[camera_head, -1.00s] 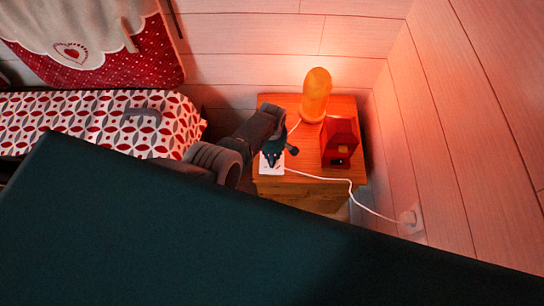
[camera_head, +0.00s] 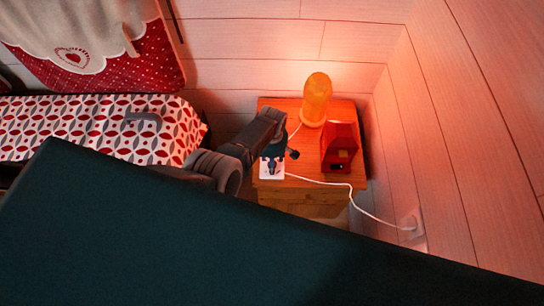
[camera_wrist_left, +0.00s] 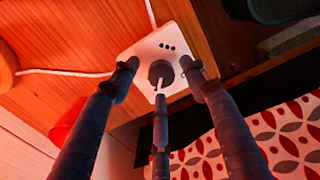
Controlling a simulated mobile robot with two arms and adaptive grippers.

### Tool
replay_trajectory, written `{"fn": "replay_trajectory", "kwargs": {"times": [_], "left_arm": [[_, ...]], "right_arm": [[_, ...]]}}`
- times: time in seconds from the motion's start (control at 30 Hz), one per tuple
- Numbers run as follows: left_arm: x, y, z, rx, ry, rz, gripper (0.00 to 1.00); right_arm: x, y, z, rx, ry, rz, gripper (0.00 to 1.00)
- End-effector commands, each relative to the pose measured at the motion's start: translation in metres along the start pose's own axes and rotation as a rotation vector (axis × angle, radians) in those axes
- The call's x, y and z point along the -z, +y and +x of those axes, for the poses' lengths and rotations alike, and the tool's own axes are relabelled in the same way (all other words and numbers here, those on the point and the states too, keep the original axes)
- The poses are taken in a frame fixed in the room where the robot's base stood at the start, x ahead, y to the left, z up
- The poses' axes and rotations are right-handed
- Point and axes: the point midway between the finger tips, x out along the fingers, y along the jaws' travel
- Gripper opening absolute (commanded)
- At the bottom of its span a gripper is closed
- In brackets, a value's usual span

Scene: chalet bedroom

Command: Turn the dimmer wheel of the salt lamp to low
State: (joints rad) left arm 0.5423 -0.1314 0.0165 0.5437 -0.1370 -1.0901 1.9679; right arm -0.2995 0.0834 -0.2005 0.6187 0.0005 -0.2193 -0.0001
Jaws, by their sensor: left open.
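The salt lamp (camera_head: 316,98) is a glowing orange dome-topped cylinder at the back of the wooden nightstand (camera_head: 312,195). Its white dimmer box (camera_head: 264,173) lies at the nightstand's front left corner. In the left wrist view the dimmer box (camera_wrist_left: 178,36) carries a dark round dimmer wheel (camera_wrist_left: 160,70) with a pale mark and a row of small dark dots beside it. My left gripper (camera_head: 272,163) is over the box. In the wrist view its three fingers (camera_wrist_left: 158,76) are open and spread around the wheel; I cannot tell whether they touch it. My right gripper is not in view.
A red house-shaped box (camera_head: 340,145) stands right of the dimmer box. A white cord (camera_head: 330,183) runs over the nightstand to a wall outlet (camera_head: 410,222). A bed with a red and white patterned cover (camera_head: 100,125) is on the left. Plank walls close the back and right.

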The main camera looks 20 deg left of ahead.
Motion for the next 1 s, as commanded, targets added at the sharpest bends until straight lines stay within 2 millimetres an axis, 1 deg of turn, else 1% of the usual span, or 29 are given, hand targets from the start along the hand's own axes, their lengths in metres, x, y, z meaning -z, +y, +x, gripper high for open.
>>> {"fn": "replay_trajectory", "kwargs": {"times": [0.17, 0.5, 0.6, 0.73, 1.0], "left_arm": [[-0.001, 0.0, -0.014, -0.001, -0.002, -0.001, 0.45], [0.0, 0.0, -0.056, -0.001, -0.001, -0.002, 0.45], [0.0, 0.0, -0.065, -0.001, -0.001, -0.001, 0.45], [0.001, -0.001, -0.07, 0.0, 0.0, 0.0, 0.45], [0.001, -0.001, -0.071, 0.001, 0.001, 0.0, 0.45]], "right_arm": [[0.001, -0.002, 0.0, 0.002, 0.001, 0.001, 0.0], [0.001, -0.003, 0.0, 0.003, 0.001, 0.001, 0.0], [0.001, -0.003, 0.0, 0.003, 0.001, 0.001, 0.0], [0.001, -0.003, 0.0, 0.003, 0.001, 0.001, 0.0], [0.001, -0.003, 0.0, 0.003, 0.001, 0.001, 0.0]]}}
